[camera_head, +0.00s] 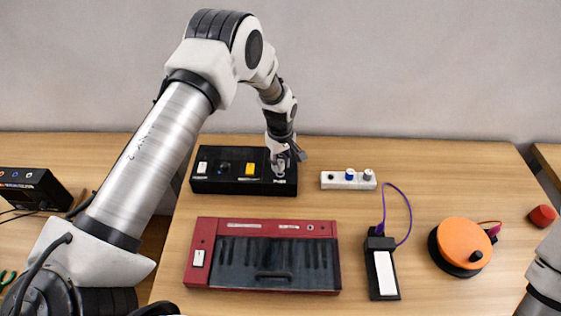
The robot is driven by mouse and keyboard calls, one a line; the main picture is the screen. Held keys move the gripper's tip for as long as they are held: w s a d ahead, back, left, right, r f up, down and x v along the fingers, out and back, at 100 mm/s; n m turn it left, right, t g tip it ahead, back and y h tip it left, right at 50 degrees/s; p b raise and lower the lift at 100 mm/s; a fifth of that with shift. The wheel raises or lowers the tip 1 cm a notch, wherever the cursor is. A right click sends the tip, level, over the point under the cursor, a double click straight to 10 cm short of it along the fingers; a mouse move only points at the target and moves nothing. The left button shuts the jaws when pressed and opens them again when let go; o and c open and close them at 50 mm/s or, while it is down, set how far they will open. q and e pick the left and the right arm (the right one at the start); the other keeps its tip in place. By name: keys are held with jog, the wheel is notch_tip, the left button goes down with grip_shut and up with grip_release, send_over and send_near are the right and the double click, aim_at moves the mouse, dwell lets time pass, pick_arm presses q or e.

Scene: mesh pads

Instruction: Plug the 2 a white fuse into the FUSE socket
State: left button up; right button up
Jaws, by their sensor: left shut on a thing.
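The black box (228,184) lies at the back of the table, with a white switch and a yellow block on top. Its right end carries a small white label, too small to read surely, where the FUSE socket seems to be. My left gripper (284,160) is over that right end, pointing down, shut on a small whitish piece, likely the white fuse (280,170). The gripper hides most of the fuse and the socket, so I cannot tell whether the fuse is in it. My right gripper is out of view.
A white holder (342,184) with blue and white pieces stands just right of the box. In front are a red keyboard (210,281), a black pedal (385,275) with a purple cable, and an orange round device (460,240). A red knob (542,215) lies at the right.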

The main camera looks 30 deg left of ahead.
aim_at(281, 162)
pick_arm(q)
jog(key=shift+f+b, duration=0.8)
jog(key=shift+f, duration=0.5)
jog(key=o, duration=1)
notch_tip(281, 162, up, 12)
jog(key=shift+r, duration=0.1)
